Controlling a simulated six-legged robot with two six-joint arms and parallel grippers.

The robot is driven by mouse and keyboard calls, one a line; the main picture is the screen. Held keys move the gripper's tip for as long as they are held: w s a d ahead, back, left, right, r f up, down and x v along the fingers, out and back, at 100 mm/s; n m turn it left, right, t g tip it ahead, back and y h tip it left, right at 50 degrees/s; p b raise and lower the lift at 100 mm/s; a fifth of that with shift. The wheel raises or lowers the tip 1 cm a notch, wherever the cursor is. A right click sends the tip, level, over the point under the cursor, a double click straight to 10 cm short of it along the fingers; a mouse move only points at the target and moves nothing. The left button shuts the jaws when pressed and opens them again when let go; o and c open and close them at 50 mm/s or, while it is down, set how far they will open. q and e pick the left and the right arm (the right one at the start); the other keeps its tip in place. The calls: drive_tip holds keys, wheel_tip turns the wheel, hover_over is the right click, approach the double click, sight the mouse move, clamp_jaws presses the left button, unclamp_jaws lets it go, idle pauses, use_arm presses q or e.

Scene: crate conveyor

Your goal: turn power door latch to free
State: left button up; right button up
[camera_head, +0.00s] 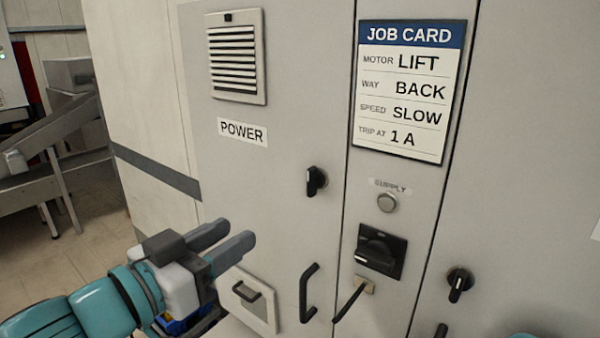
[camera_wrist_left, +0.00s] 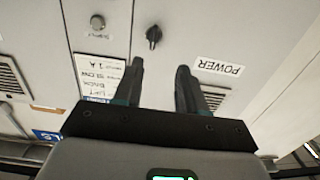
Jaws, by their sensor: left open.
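The power door latch (camera_head: 316,181) is a small black knob on the grey door marked POWER, near the door's right edge. Its grip looks about upright. It also shows in the left wrist view (camera_wrist_left: 153,37), where the picture is upside down, just beyond the fingertips. My left gripper (camera_head: 241,233) is open and empty, below and to the left of the latch and apart from it. In the left wrist view its two fingers (camera_wrist_left: 161,67) point toward the door with a gap between them. My right gripper is not in view.
A black door handle (camera_head: 309,293) is below the latch. On the panel to the right are a job card (camera_head: 408,92), a round supply button (camera_head: 387,202) and a black rotary switch (camera_head: 380,251) with a lever below. Another latch (camera_head: 459,284) sits farther right. A conveyor (camera_head: 60,130) stands at left.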

use_arm(q)
drive_tip(key=r, duration=0.2)
drive_tip(key=b, duration=0.1)
approach(308, 181)
drive_tip(key=x, duration=0.7)
drive_tip(key=shift+w+d, duration=0.45)
drive_tip(key=shift+w, duration=0.35)
drive_tip(key=shift+s, duration=0.15)
drive_tip(key=shift+c, duration=0.3)
clamp_jaws()
